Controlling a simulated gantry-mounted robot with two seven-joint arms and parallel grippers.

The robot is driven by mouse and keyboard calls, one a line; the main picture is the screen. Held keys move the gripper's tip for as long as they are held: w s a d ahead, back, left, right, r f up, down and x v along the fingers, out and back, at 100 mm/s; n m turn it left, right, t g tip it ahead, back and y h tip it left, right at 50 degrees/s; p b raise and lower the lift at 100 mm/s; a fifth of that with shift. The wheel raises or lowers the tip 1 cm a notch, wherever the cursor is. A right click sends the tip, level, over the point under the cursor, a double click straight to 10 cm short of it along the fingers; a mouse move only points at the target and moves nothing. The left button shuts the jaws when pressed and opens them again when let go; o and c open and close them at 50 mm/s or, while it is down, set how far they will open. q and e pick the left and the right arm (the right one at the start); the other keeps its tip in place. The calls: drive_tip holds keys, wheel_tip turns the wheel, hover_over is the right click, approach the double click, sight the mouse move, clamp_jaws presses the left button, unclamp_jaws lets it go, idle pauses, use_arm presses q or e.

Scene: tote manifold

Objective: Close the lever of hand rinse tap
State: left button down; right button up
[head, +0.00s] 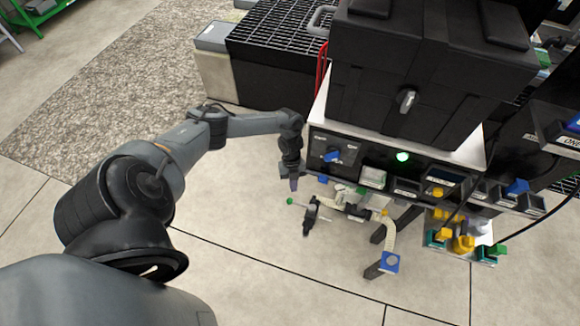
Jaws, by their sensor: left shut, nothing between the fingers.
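Another blue handle (517,186) sits at the right end of the row. The labels are too small to read, so I cannot tell which one is the hand rinse tap. My left gripper (293,184) points down just left of the panel's left end, apart from the blue lever. It is shut and empty. My right gripper is not in view.
Yellow and green fittings (463,243) sit to the right. A black tote (420,80) stands above the panel.

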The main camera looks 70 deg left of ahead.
use_arm(q)
drive_tip(key=w+a+b, duration=0.2)
drive_tip(key=a+b, duration=0.1)
drive_tip(key=a, duration=0.5)
drive_tip(key=shift+s+d, duration=0.1)
drive_tip(key=shift+s, duration=0.1)
